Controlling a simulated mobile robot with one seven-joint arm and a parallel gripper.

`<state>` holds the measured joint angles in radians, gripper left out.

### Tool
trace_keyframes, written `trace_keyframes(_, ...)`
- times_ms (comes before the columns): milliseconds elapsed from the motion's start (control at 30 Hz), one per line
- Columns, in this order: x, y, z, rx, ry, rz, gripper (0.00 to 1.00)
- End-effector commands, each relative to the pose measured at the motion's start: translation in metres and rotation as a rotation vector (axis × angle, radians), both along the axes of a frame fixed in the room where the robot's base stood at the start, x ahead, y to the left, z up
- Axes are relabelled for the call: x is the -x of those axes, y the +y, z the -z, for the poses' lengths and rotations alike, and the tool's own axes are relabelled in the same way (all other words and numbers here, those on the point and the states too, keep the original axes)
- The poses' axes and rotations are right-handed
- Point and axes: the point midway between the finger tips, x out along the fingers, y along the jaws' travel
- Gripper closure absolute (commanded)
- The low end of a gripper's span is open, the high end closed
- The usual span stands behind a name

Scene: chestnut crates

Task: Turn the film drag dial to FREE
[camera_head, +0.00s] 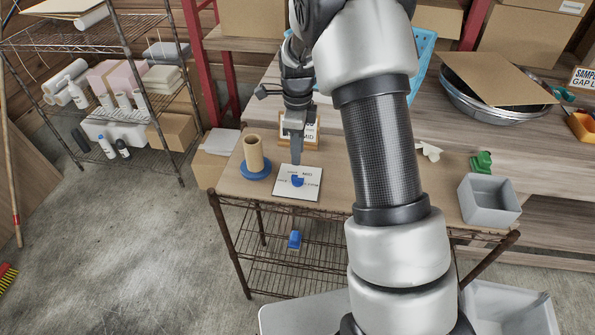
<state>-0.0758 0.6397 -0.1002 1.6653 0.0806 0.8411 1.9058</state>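The film drag dial (298,181) is a small blue knob on a white plate (291,195) lying on the wooden tabletop. Small dark labels surround the dial; they are too small to read surely, so its setting cannot be told. My gripper (296,157) points down just above the plate's back edge, behind the dial and seemingly apart from it. Its fingers show as one narrow dark shape, so whether they are open or shut is unclear. Nothing is visibly held.
A brown tube on a blue base (257,168) stands left of the plate. A small sign (310,128) is behind my gripper. A blue piece (294,239) shows below the table's front edge. A grey bin (489,200) and green object (481,162) are at right.

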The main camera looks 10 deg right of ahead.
Motion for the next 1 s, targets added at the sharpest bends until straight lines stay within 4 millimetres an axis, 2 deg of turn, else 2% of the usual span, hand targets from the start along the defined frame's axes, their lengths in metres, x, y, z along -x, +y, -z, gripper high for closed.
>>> trace_keyframes(200, 0.001, -0.001, 0.048, 0.000, 0.004, 0.000, 0.70)
trace_keyframes(400, 0.001, -0.001, 0.078, 0.000, 0.002, 0.000, 0.70)
trace_keyframes(600, 0.000, 0.000, 0.091, 0.000, 0.000, 0.000, 0.70)
trace_keyframes(867, 0.000, 0.000, 0.092, 0.000, -0.001, -0.001, 0.70)
trace_keyframes(1000, 0.000, 0.000, 0.092, 0.000, -0.001, -0.001, 0.92)
